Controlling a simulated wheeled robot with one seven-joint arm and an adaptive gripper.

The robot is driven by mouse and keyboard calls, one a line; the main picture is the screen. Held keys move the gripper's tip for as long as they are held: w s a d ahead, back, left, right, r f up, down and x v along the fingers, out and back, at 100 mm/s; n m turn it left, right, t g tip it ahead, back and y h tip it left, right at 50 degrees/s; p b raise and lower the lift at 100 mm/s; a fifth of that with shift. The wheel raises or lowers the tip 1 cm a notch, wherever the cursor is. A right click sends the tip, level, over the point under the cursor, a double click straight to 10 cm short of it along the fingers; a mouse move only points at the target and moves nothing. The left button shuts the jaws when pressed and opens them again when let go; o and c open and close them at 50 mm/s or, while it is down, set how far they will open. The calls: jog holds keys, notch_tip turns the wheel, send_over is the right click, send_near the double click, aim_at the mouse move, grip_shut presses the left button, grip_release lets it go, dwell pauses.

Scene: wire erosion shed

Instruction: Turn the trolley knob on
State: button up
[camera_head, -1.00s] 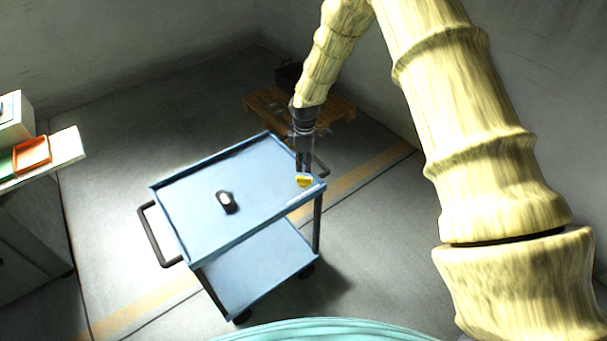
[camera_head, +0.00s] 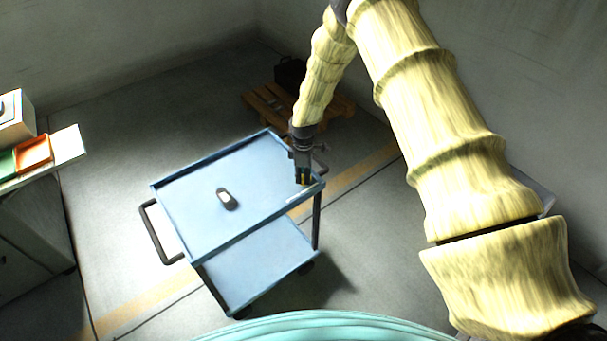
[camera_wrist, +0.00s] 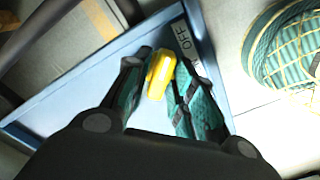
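The blue trolley (camera_head: 262,180) stands on the floor in the head view. Its yellow knob (camera_wrist: 160,74) is at the top tray's right corner. In the wrist view the knob lies between the two fingers of my gripper (camera_wrist: 162,78), with a finger close on each side. I cannot tell whether both pads press on it. A label (camera_wrist: 183,40) reading OFF is beside the knob, and a second word below it is partly hidden by the finger. In the head view my gripper (camera_head: 303,178) points down at the knob and hides much of it.
A small dark and light device (camera_head: 227,199) lies on the trolley top. A side handle (camera_head: 156,235) sticks out at the left. A wooden pallet (camera_head: 262,104) with a dark box (camera_head: 290,73) is behind. A bench (camera_head: 66,150) with an orange tray (camera_head: 33,152) stands at far left.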

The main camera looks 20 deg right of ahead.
grip_shut()
jog(key=shift+m, duration=0.3)
jog(key=m+b, duration=0.2)
jog(key=shift+f+m, duration=0.1)
jog(key=shift+m, duration=0.3)
jog(key=m+b, duration=0.1)
jog(key=m, duration=0.3)
jog(key=shift+m, duration=0.3)
jog(key=m+b, duration=0.1)
jog(key=m, duration=0.4)
jog(key=shift+b, duration=0.3)
jog(key=shift+m, duration=2.4)
jog(key=shift+b, duration=0.3)
